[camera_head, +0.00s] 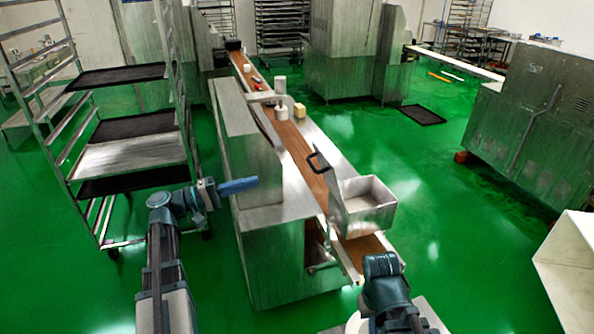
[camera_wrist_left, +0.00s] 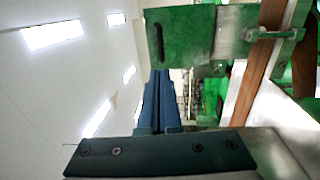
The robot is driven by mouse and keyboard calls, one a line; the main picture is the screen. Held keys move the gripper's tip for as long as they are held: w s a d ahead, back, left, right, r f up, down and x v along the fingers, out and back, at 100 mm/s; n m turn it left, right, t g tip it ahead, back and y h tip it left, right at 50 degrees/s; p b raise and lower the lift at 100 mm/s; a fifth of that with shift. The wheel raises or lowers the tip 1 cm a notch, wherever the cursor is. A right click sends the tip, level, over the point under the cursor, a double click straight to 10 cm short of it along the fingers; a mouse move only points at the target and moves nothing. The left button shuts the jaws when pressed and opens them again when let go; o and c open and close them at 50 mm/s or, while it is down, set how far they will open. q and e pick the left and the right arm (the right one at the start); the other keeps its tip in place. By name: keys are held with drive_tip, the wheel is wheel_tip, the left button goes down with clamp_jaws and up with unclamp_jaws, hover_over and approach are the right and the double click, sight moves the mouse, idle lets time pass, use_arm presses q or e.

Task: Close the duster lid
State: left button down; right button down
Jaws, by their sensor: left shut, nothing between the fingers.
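The duster is an open-topped metal box (camera_head: 368,206) at the near end of the conveyor, with a pale inside. Its metal lid (camera_head: 336,208) appears to stand raised along the box's left side, with a black handle (camera_head: 318,161) at the top.
A brown conveyor belt (camera_head: 303,155) runs away from the duster, with a white cup (camera_head: 281,113) and a yellow block (camera_head: 299,110) beside it. A tray rack (camera_head: 130,155) stands behind my left arm. Green floor is clear right of the duster.

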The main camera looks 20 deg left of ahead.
use_arm(q)
drive_tip(key=p, duration=0.2)
approach(321, 153)
drive_tip(key=w+d+f, duration=0.2)
drive_tip(key=d, duration=0.1)
drive_tip(key=shift+w+f, duration=0.15)
drive_tip(key=shift+f, duration=0.25)
drive_tip(key=d+r+y+p, duration=0.1)
drive_tip(key=p, duration=0.2)
drive_tip(key=w+d+r+g+y+p, duration=0.1)
drive_tip(key=p, duration=0.2)
drive_tip(key=w+d+r+p, duration=0.1)
drive_tip(key=r+p, duration=0.1)
drive_tip(key=p, duration=0.2)
drive_tip(key=shift+w+d+r+g+y, duration=0.1)
drive_tip(key=shift+w+d+g+y, duration=0.2)
drive_tip(key=shift+g+y, duration=0.1)
drive_tip(key=w+d+f+g+y+p, duration=0.1)
drive_tip(key=w+d+g+y+p, duration=0.2)
drive_tip(key=w+d+y+p, duration=0.3)
drive_tip(key=w+d+f+g+y+p, duration=0.1)
drive_tip(key=w+d+g+y+p, duration=0.25)
drive_tip(key=d+p, duration=0.5)
drive_tip(key=w+d+f+g+y+b, duration=0.2)
drive_tip(key=d+f+b, duration=0.3)
drive_tip(key=f, duration=0.3)
drive_tip(key=shift+w+d+y+b, duration=0.25)
drive_tip(key=shift+w+y+b, duration=0.45)
drive_tip(key=shift+w, duration=0.1)
drive_tip(key=shift+s+f, duration=0.1)
